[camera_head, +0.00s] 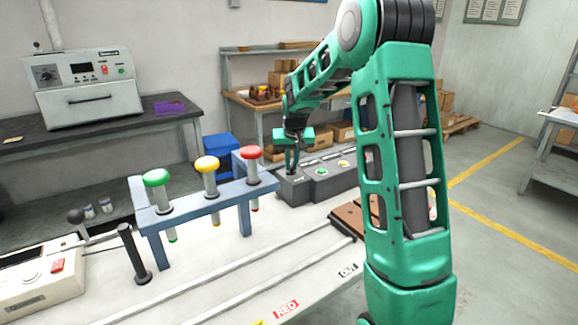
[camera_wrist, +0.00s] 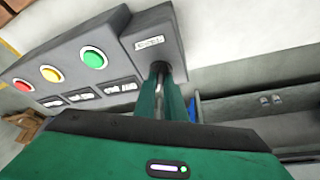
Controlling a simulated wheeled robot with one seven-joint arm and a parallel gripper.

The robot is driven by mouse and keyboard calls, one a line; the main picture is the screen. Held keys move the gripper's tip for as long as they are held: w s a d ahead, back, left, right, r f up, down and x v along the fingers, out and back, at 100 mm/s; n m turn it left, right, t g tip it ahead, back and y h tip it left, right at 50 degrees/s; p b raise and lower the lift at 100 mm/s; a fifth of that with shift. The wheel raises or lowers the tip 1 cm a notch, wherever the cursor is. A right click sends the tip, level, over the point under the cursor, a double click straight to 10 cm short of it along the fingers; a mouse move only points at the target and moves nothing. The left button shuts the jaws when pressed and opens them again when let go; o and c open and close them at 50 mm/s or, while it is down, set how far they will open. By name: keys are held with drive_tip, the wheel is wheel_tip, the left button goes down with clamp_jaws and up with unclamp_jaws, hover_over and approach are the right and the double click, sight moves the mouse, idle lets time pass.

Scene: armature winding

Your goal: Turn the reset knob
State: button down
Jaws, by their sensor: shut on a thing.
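The reset knob (camera_wrist: 159,68) is a small dark knob at the end of the grey control box (camera_wrist: 60,50), beside a white label (camera_wrist: 149,43) in the wrist view. My gripper (camera_wrist: 161,82) is shut on the knob, its two green fingers on either side of it and hiding part of it. In the head view my gripper (camera_head: 292,168) reaches down to the left end of the control box (camera_head: 323,187); the knob is too small and covered to make out there.
The box carries red (camera_wrist: 24,85), yellow (camera_wrist: 52,74) and green (camera_wrist: 93,57) buttons beside the knob. A blue rack (camera_head: 215,200) with green, yellow and red-topped tools stands left of my gripper. A brown board (camera_head: 350,220) lies in front of the box.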

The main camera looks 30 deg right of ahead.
drive_tip(key=m, duration=0.2)
drive_tip(key=m+g+h, duration=0.1)
drive_tip(key=m, duration=0.3)
drive_tip(key=shift+w+a+g+h, duration=0.25)
drive_tip(key=shift+a+g+h, duration=0.05)
drive_tip(key=shift+a+h, duration=0.1)
drive_tip(key=m+g, duration=0.1)
drive_tip(key=m, duration=0.4)
drive_tip(key=shift+w+g+h, duration=0.15)
drive_tip(key=shift+g+h, duration=0.15)
drive_tip(key=shift+g, duration=0.1)
drive_tip(key=shift+r, duration=0.1)
drive_tip(key=c, duration=1.9)
unclamp_jaws()
drive_tip(key=shift+w, duration=0.1)
drive_tip(key=shift+o, duration=0.4)
drive_tip(key=shift+m, duration=0.3)
drive_tip(key=shift+d, duration=0.1)
drive_tip(key=v, duration=1)
drive_tip(key=shift+a+r, duration=0.25)
